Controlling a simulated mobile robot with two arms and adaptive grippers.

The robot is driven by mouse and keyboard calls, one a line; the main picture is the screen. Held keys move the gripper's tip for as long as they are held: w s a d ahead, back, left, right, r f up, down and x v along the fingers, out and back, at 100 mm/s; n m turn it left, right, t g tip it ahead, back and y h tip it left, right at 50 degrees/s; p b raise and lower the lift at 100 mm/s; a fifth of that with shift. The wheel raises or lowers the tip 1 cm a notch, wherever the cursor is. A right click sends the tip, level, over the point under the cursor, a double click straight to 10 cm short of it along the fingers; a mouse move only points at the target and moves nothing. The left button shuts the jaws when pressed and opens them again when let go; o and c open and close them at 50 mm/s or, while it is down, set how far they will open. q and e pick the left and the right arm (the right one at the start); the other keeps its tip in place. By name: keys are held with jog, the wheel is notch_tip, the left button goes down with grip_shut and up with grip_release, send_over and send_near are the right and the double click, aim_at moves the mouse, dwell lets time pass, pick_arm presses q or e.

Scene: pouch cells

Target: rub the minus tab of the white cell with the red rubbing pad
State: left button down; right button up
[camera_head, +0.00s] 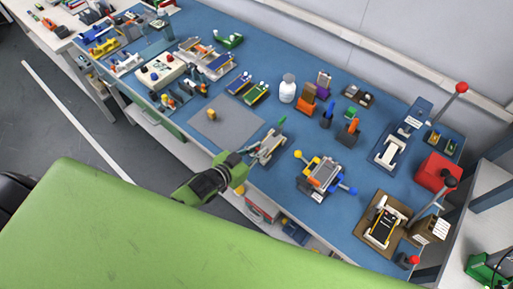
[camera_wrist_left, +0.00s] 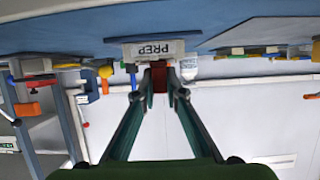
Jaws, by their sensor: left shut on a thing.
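My left gripper (camera_head: 250,158) reaches in over the front edge of the blue bench, beside a small pale stand (camera_head: 268,148). In the left wrist view its two dark green fingers (camera_wrist_left: 160,92) close in on a dark red block, which looks like the red rubbing pad (camera_wrist_left: 160,74). A pale block marked PREP (camera_wrist_left: 153,50) shows right behind the pad; I cannot tell if they touch. I cannot pick out the white cell or its minus tab for certain; the gripper and the small scale hide detail at the stand. My right gripper is not in view.
A grey mat (camera_head: 225,125) lies left of the stand. A clamp fixture with yellow and blue knobs (camera_head: 322,175) stands to the right. A white bottle (camera_head: 288,88) and orange block (camera_head: 306,98) stand behind. A red box (camera_head: 438,171) and lever presses fill the right end.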

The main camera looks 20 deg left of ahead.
pick_arm(q)
notch_tip(320, 180, up, 5)
jog(key=p, duration=0.5)
jog(key=shift+r, duration=0.2)
jog(key=shift+r+p, duration=0.8)
jog(key=shift+r, duration=0.1)
jog(key=shift+f, duration=0.1)
